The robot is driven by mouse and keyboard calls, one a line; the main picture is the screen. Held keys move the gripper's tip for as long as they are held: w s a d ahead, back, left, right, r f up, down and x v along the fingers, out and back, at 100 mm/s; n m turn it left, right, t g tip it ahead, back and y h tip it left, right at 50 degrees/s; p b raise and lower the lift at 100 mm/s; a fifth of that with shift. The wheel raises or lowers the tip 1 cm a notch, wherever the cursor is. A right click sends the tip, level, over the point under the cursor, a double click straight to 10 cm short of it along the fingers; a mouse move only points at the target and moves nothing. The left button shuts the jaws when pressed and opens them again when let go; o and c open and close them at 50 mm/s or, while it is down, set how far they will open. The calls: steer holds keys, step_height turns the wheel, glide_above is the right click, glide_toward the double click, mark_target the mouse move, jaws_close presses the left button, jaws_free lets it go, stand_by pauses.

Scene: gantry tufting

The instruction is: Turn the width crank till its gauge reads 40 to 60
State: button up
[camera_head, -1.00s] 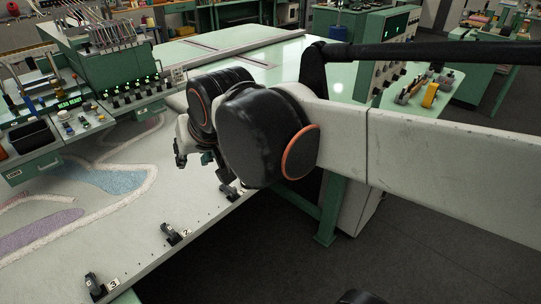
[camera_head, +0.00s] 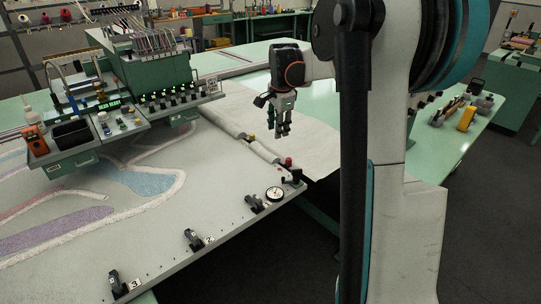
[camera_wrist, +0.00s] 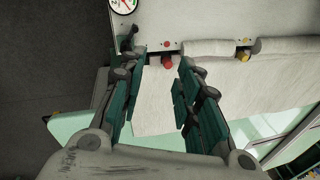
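A round white gauge (camera_head: 274,194) sits on the frame's near right corner; its reading is too small to make out. It also shows at the wrist view's top edge (camera_wrist: 122,5). The crank (camera_head: 291,176), dark with a red knob (camera_head: 288,161), stands right of the gauge. That red knob appears between my fingertips in the wrist view (camera_wrist: 167,64), but ahead of them and not touched. My gripper (camera_head: 278,135) is open and empty, pointing down above and behind the crank. Both fingers show spread in the wrist view (camera_wrist: 160,66).
Numbered black clamps (camera_head: 193,239) line the frame's front edge. A pale cloth roll (camera_head: 232,126) and a yellow knob (camera_head: 252,138) lie behind the crank. The tufting head (camera_head: 150,75) and its control panel (camera_head: 110,125) stand at left. A green table (camera_head: 330,90) extends behind.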

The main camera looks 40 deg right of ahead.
mark_target(297, 170)
steer(key=s+d+f+m+g+y, duration=0.1)
steer(key=s+d+f+m+g, duration=0.15)
steer(key=d+f, duration=0.4)
steer(key=shift+m, duration=0.45)
steer(key=f+b, duration=0.1)
steer(key=f, duration=0.3)
steer(key=f+b, duration=0.1)
steer(key=f, duration=0.3)
steer(key=f+b, duration=0.1)
steer(key=f, duration=0.3)
steer(key=shift+s+d+f+b, duration=0.2)
steer(key=shift+s+f+b, duration=0.05)
steer(key=shift+b, duration=0.15)
jaws_close()
